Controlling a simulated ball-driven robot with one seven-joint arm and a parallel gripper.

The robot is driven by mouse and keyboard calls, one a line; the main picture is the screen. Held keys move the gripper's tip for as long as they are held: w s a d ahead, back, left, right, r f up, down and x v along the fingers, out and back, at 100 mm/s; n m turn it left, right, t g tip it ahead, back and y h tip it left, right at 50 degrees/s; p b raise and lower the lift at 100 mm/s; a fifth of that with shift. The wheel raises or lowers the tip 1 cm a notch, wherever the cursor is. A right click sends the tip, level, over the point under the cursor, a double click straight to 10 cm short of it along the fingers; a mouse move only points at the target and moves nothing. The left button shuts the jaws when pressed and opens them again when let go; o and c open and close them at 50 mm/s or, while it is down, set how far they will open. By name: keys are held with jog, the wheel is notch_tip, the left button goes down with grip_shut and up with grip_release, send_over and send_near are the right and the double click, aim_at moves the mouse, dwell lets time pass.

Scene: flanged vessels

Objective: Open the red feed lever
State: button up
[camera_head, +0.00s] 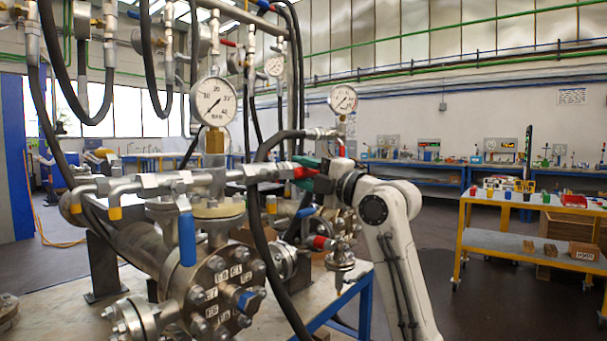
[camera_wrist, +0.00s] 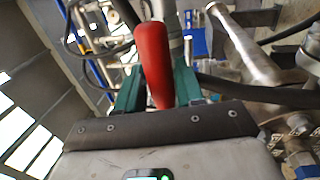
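My gripper (camera_wrist: 157,82) has one green finger on each side of the lever. The lever fills the gap between the fingertips, so the gripper looks shut on it. In the head view my gripper (camera_head: 306,168) is at the right end of the horizontal pipe, beside the valve. There most of the lever is hidden by the fingers; a little red (camera_head: 303,173) shows at them.
A pressure gauge (camera_head: 214,101) rises left of my gripper, another (camera_head: 343,99) just behind it. A blue lever (camera_head: 187,238) hangs over the flanged vessel (camera_head: 215,290). A black hose (camera_head: 262,230) loops close by. A yellow cart (camera_head: 530,215) stands right, with open floor before it.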

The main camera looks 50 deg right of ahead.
jog(key=shift+o, duration=1.1)
jog(key=s+f, duration=0.2)
jog(key=s, duration=0.8)
jog(key=shift+s+d, duration=0.2)
jog(key=shift+s, duration=0.1)
jog(key=shift+w, duration=0.1)
jog(key=shift+c, duration=0.4)
